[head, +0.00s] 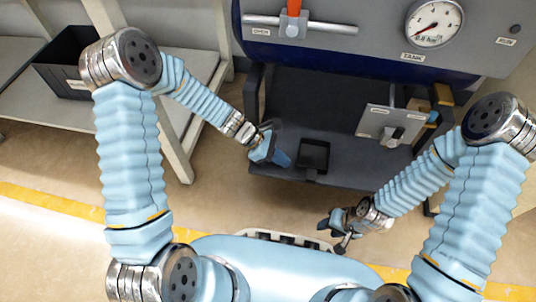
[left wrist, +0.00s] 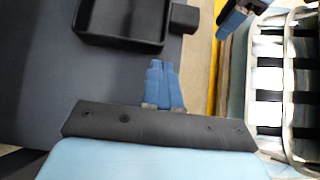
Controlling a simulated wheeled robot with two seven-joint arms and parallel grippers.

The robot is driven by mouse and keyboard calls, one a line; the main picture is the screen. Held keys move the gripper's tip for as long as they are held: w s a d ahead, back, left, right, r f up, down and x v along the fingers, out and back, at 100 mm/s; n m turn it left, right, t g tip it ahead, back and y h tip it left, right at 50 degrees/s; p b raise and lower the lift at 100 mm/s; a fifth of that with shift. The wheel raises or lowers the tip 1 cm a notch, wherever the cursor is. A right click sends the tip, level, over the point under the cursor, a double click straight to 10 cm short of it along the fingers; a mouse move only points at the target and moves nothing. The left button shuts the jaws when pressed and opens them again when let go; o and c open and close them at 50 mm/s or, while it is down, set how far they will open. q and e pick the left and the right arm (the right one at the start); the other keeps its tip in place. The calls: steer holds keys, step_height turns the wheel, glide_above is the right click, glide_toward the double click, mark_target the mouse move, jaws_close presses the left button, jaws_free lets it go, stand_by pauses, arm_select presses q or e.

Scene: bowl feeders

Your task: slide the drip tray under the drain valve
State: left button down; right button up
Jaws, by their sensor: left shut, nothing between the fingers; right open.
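The drip tray (head: 314,155) is a shallow black square pan on the dark shelf under the machine, with a tab (head: 309,176) at its front edge. It also shows in the left wrist view (left wrist: 125,38), with its tab (left wrist: 184,18) at the right. My left gripper (head: 284,159) is shut and empty, just left of the tray and apart from it; its blue fingers (left wrist: 161,68) are together. My right gripper (head: 338,232) is open and empty in front of the shelf. A grey valve-like fitting (head: 392,137) sits on a labelled plate right of the tray; I cannot read its labels.
The dark shelf (head: 300,100) is clear behind the tray. A red lever (head: 293,10) on a horizontal bar and a gauge (head: 434,23) are on the machine front above. A black bin (head: 70,62) stands on a side rack at left.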

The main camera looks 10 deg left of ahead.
arm_select(q)
steer(key=shift+d, duration=0.75)
steer(key=shift+d, duration=0.1)
steer(key=d, duration=1.9)
steer(key=shift+d+p, duration=0.1)
steer(key=shift+p, duration=0.25)
